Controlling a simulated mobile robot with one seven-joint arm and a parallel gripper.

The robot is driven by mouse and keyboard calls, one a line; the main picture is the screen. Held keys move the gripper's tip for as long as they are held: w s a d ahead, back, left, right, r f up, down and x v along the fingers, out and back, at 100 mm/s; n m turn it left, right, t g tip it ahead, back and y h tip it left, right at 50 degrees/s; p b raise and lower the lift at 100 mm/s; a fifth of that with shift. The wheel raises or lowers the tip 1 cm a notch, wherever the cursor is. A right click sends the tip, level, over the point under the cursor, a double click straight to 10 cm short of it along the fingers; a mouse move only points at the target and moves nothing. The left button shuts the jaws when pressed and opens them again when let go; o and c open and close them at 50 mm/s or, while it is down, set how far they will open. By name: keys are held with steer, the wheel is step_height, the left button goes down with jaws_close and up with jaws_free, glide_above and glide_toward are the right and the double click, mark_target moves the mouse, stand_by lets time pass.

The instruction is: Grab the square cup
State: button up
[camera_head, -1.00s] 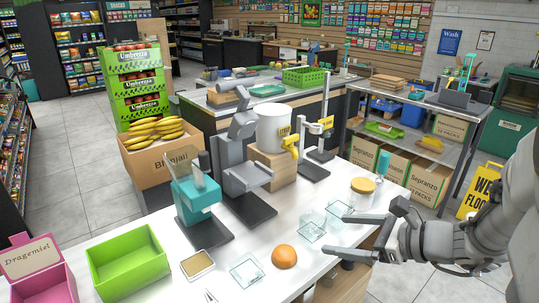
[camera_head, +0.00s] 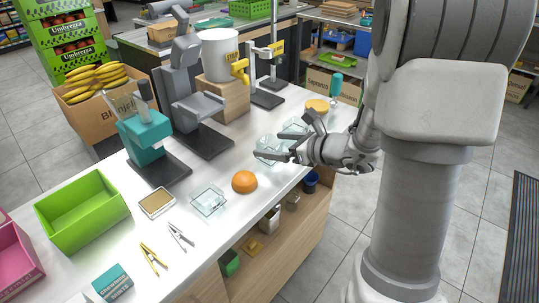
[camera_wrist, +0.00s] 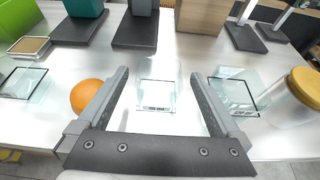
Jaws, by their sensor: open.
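A clear square glass cup (camera_wrist: 156,97) stands on the white counter, between the spread fingers of my gripper (camera_wrist: 158,76) in the wrist view. In the head view this cup (camera_head: 267,147) is partly hidden by my gripper (camera_head: 284,138). My gripper is open and low over the counter, with nothing held. I cannot tell whether a finger touches the cup. A second clear glass piece (camera_wrist: 240,92) stands just outside the right finger in the wrist view; it also shows in the head view (camera_head: 294,128).
An orange (camera_wrist: 86,95) sits left of the left finger, with a flat square glass dish (camera_wrist: 20,83) beyond it. A jar with a yellow lid (camera_wrist: 298,98) stands at the right. Grey machine bases (camera_wrist: 135,29) and a wooden block (camera_wrist: 202,15) stand behind.

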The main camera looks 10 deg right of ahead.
steer(key=x, duration=0.2)
steer(key=b+x, duration=0.1)
steer(key=x, duration=0.1)
steer(key=shift+a+f, duration=0.15)
steer(key=shift+f, duration=0.35)
steer(key=shift+w+a+f, duration=0.1)
steer(key=shift+w+a, duration=0.1)
steer(key=shift+w, duration=0.1)
steer(key=c, duration=1.4)
